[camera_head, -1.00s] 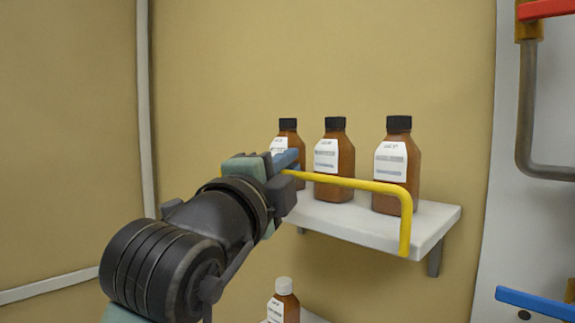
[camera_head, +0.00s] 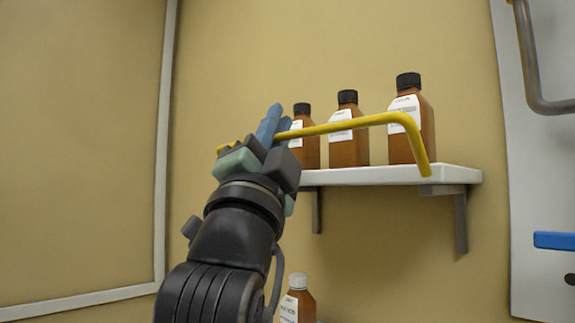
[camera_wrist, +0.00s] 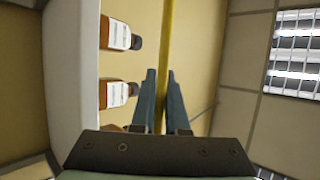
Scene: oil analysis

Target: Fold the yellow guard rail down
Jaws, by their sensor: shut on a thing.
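The yellow guard rail (camera_head: 345,125) runs across the front of the white shelf (camera_head: 400,175), in front of the brown bottles. Its right end bends down to the shelf's front edge. My gripper (camera_head: 272,130) is at the rail's left part, its blue fingers pointing up. In the wrist view the rail (camera_wrist: 166,60) passes between the two blue fingers of my gripper (camera_wrist: 160,98), which are shut on it. The rail's left end is partly hidden by my gripper in the head view.
Three brown bottles with black caps, one of them at the right (camera_head: 410,125), stand on the shelf. A white-capped bottle (camera_head: 297,300) is below. A grey pipe (camera_head: 532,65) and a blue bar (camera_head: 555,241) are at the right. The wall to the left is clear.

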